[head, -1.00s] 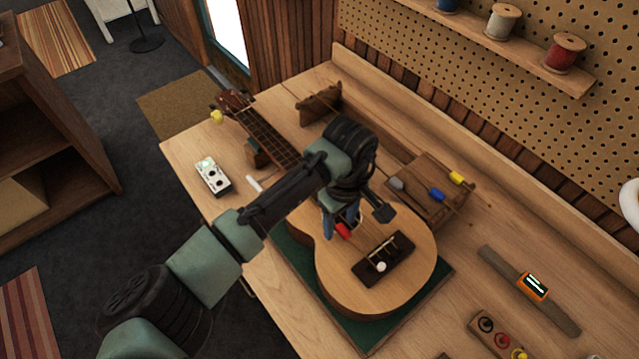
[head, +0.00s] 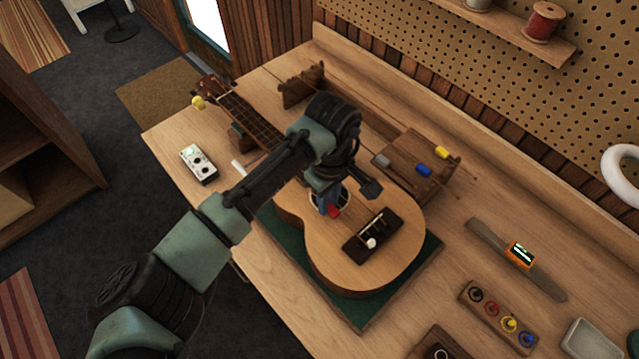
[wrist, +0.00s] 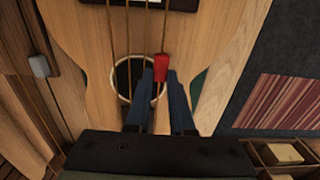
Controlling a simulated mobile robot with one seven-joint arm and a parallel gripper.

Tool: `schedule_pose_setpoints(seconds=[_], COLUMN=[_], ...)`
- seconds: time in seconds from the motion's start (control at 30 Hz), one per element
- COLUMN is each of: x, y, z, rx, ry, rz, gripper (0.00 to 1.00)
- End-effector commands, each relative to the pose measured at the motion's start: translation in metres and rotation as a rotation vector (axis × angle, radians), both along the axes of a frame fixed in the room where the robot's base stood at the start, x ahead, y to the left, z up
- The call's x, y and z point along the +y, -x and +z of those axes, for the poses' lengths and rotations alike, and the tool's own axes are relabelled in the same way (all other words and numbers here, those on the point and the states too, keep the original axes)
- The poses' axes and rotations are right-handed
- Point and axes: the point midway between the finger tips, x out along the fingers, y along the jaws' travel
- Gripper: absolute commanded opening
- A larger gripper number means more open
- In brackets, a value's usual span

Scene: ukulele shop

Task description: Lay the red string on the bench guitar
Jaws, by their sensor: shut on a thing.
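The bench guitar (head: 365,270) lies face up on a green mat (head: 360,313), its neck toward the far left. My gripper (head: 330,208) is over its soundhole, near the dark bridge (head: 372,236). In the wrist view, my gripper's blue fingers (wrist: 160,76) are shut on the red end of the red string (wrist: 161,67). This red end (head: 334,211) also shows below the gripper in the head view. A thin line runs from it toward the bridge beside other strings on the guitar. I cannot tell whether the red string touches the guitar top.
A wooden rack (head: 415,185) with grey, blue and yellow string ends stands behind the guitar. A white pedal (head: 198,163) is left of the neck. An orange device (head: 520,254) on a strap, a coloured-peg block (head: 497,312) and a grey tray (head: 590,340) lie right.

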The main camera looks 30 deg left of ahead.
Motion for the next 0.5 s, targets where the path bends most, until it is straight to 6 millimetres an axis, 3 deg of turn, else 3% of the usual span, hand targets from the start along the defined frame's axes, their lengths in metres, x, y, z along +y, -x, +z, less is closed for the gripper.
schedule_pose_setpoints(seconds=[0.5], x=[-0.001], y=[-0.001], z=[0.088], rx=[-0.003], ry=[0.0], rz=[-0.001], gripper=[0.0])
